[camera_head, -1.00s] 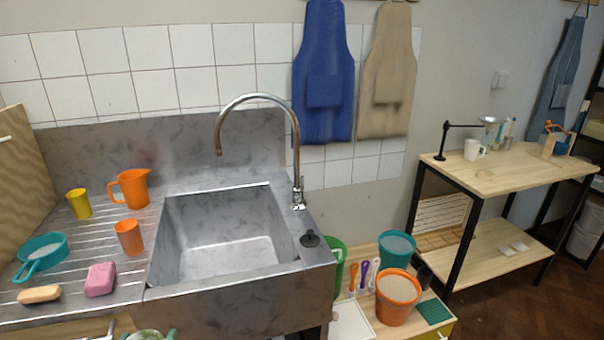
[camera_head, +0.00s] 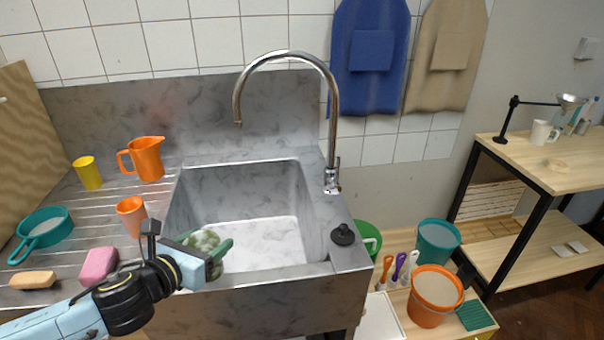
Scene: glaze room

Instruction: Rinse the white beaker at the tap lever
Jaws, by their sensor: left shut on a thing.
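My left gripper (camera_head: 207,252) reaches in from the left and is shut on a rounded, white-and-green mottled vessel, which I take for the white beaker (camera_head: 204,240). Green fingers lie on either side of it, and the gripper hides part of it. The beaker shows over the front left of the grey sink basin (camera_head: 290,199), left of and lower in the picture than the spout. The chrome tap (camera_head: 333,120) stands at the back right with its lever (camera_head: 336,163) low on the post. No water stream shows. My right gripper is not in view.
Left of the basin are a yellow cup (camera_head: 88,172), an orange jug (camera_head: 148,159), an orange cup (camera_head: 132,215), a teal pan (camera_head: 46,228), pink sponge (camera_head: 99,265) and soap (camera_head: 32,280). A black plug (camera_head: 343,235) sits on the right rim. The basin looks empty.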

